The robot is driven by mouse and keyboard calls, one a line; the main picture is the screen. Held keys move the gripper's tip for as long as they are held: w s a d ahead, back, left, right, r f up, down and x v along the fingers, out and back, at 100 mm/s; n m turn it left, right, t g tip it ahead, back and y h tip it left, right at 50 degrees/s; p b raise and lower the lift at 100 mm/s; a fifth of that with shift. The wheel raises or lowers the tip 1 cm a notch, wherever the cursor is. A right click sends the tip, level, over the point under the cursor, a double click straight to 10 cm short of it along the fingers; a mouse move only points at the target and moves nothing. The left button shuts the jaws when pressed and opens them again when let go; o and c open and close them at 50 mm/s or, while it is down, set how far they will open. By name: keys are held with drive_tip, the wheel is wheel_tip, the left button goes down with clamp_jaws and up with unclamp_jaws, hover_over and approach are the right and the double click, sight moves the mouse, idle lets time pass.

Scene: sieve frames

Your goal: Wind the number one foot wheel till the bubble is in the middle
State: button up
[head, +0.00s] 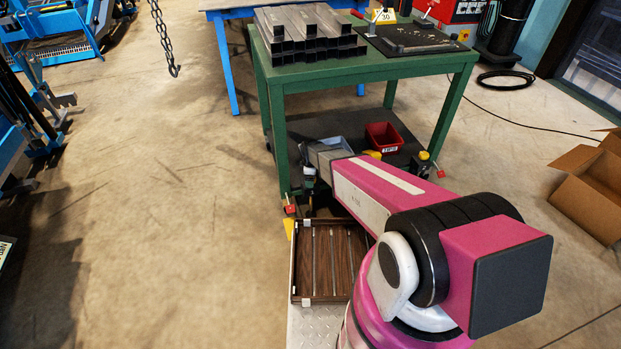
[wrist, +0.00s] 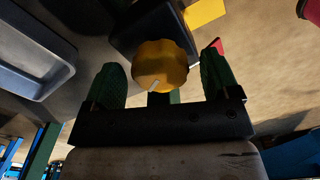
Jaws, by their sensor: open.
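A yellow scalloped wheel (wrist: 160,66) with a white mark on its lower rim shows in the wrist view, against a black block (wrist: 140,30). My gripper (wrist: 161,78) has its two green fingers apart, one on each side of the wheel. I cannot tell whether either finger touches it. No number is readable on the wheel, and no bubble is visible. In the head view my gripper (head: 308,182) is small, low at the green table's left front leg, and the wheel there cannot be made out. Another yellow-topped black fitting (head: 424,156) sits at the right of the lower shelf.
The green table (head: 400,69) carries metal tubes (head: 305,30) and a black mat (head: 410,40). Its lower shelf holds a red bin (head: 383,137). A wooden tray (head: 330,262) lies below my arm. A cardboard box (head: 595,185) stands right.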

drive_tip(key=c, duration=0.9)
drive_tip(key=shift+m, duration=0.3)
drive_tip(key=m, duration=0.4)
drive_tip(key=shift+m, duration=0.3)
drive_tip(key=m, duration=1.2)
drive_tip(key=shift+m, duration=0.3)
drive_tip(key=m, duration=0.6)
drive_tip(key=shift+m, duration=0.4)
